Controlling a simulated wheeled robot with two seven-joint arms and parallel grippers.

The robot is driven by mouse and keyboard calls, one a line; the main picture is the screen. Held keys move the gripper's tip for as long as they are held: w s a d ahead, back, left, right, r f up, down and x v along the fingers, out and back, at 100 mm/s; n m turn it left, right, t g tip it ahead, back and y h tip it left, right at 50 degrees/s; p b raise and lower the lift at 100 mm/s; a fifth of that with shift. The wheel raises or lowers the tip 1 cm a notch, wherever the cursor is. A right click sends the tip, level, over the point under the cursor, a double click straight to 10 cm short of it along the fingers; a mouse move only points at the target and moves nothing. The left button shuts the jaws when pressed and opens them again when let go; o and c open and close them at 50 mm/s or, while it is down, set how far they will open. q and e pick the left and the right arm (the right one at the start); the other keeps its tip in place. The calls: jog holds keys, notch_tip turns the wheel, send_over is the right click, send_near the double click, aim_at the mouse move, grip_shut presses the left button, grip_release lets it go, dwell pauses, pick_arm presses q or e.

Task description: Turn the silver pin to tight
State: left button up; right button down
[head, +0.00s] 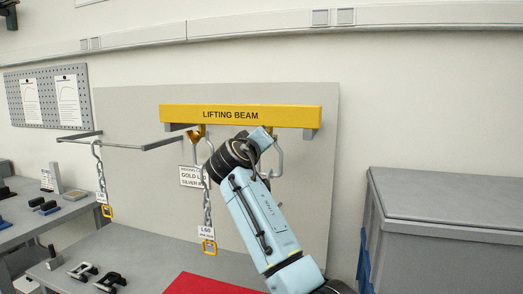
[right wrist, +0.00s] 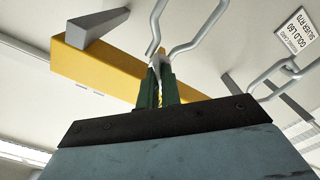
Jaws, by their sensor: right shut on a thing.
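The yellow lifting beam (head: 240,115) is on the back wall panel, and it also shows in the right wrist view (right wrist: 95,68). A silver shackle (head: 279,158) hangs below the beam at its right part; a silver loop also shows in the right wrist view (right wrist: 196,42). My right gripper (right wrist: 158,72) is just below the beam, its green fingers shut on a small silver end, seemingly the silver pin (right wrist: 157,58). The pin is mostly hidden between the fingers. In the head view my right wrist covers this spot. My left gripper is out of view.
A chain (head: 207,205) with an L60 tag hangs left of my arm, close to it. Another chain (head: 97,165) hangs from a grey rail. A card (head: 191,177) reads gold L60, silver partly hidden. A grey cabinet (head: 450,205) stands right; a red mat (head: 205,284) lies below.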

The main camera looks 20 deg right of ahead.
jog(key=shift+m+b, duration=0.45)
jog(key=shift+m, duration=0.85)
jog(key=c, duration=1.6)
grip_release()
jog(key=b+v, duration=0.1)
jog(key=v, duration=1.2)
jog(key=shift+s+b, duration=0.2)
jog(key=shift+b, duration=0.2)
jog(key=shift+a, duration=0.15)
